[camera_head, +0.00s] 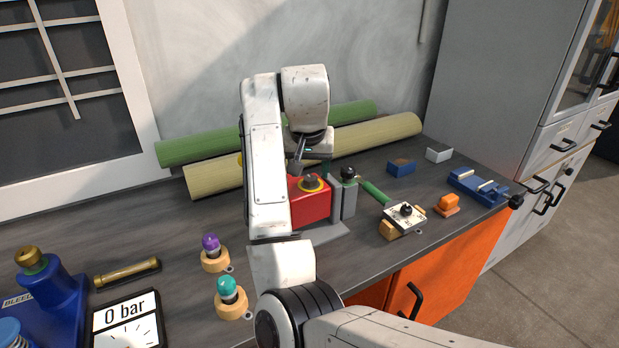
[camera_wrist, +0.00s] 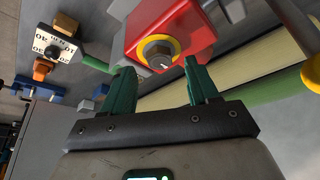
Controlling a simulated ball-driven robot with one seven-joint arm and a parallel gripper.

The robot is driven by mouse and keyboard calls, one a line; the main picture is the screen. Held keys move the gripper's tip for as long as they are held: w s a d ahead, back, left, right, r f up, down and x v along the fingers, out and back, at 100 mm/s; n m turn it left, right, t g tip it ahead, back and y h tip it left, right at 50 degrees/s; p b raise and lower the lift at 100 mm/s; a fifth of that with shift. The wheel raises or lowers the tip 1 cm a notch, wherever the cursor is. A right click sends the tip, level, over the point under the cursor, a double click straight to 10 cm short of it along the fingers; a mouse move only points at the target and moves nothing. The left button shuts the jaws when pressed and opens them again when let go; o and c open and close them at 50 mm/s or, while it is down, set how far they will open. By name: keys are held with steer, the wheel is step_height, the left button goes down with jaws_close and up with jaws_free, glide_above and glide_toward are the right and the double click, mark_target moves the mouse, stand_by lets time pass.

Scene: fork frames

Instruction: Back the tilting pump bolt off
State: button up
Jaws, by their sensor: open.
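The bolt (camera_wrist: 158,50) is a grey hex head inside a yellow ring on top of a red block (camera_wrist: 190,22). In the head view the red block (camera_head: 309,206) stands on the bench with the yellow ring and bolt (camera_head: 312,183) on its upper face. My gripper (camera_wrist: 158,70) is open, its two green fingers apart and nothing between them. In the wrist view the bolt lies just beyond the fingertips, between them. In the head view my gripper (camera_head: 310,163) is above the red block, and my arm hides part of the block's left side.
A grey post with a dark knob (camera_head: 348,173) stands right beside the block. A green handle (camera_head: 373,190) leads toward a white dial plate (camera_head: 405,215). Rolled tubes (camera_head: 385,131) lie along the wall behind. Two bulb-like items (camera_head: 211,245) stand front left; a blue vise (camera_head: 477,187) sits right.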

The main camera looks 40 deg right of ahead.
mark_target(311, 181)
steer(key=shift+x, duration=1.4)
steer(key=shift+r, duration=0.1)
steer(key=c, duration=1.1)
